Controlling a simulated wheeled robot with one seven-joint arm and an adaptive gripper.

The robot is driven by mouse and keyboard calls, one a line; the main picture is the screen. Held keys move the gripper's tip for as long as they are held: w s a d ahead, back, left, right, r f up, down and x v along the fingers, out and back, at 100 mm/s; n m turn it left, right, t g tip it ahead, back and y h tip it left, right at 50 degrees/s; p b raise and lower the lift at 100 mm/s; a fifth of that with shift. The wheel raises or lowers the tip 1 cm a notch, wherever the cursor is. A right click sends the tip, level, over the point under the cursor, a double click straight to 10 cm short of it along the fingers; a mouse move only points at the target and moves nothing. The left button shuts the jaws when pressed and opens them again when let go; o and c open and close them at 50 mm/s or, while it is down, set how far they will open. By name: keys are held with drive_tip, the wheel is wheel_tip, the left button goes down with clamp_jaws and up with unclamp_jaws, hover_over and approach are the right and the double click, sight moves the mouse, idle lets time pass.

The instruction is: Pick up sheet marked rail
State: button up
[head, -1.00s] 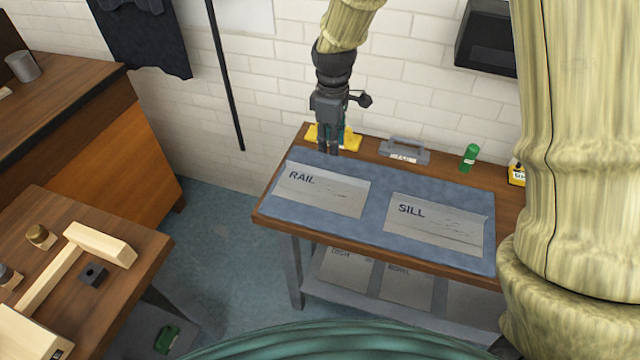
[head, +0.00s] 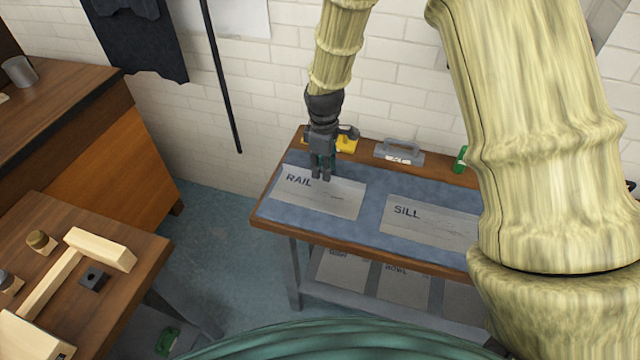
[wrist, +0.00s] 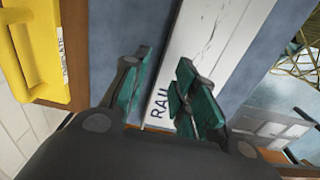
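The sheet marked RAIL (head: 318,197) is a pale grey rectangle lying flat on the blue mat (head: 372,221) at the left of the bench. My gripper (head: 321,176) is above the sheet's back edge, pointing down. In the wrist view the teal-padded fingers (wrist: 160,95) are apart, with the RAIL sheet (wrist: 205,45) beyond and between them. The sheet lies flat and nothing is held. I cannot tell how close the fingertips are to the sheet.
A similar sheet marked SILL (head: 425,222) lies to the right. Behind stand a yellow tool (head: 346,144), a grey handled tool (head: 398,153) and a green item (head: 461,159). More sheets rest on the lower shelf (head: 345,305). A wooden frame (head: 60,275) sits on the left table.

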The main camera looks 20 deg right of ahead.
sight(319, 186)
drive_tip(key=shift+f, duration=1.3)
clamp_jaws()
drive_tip(key=shift+r, duration=0.15)
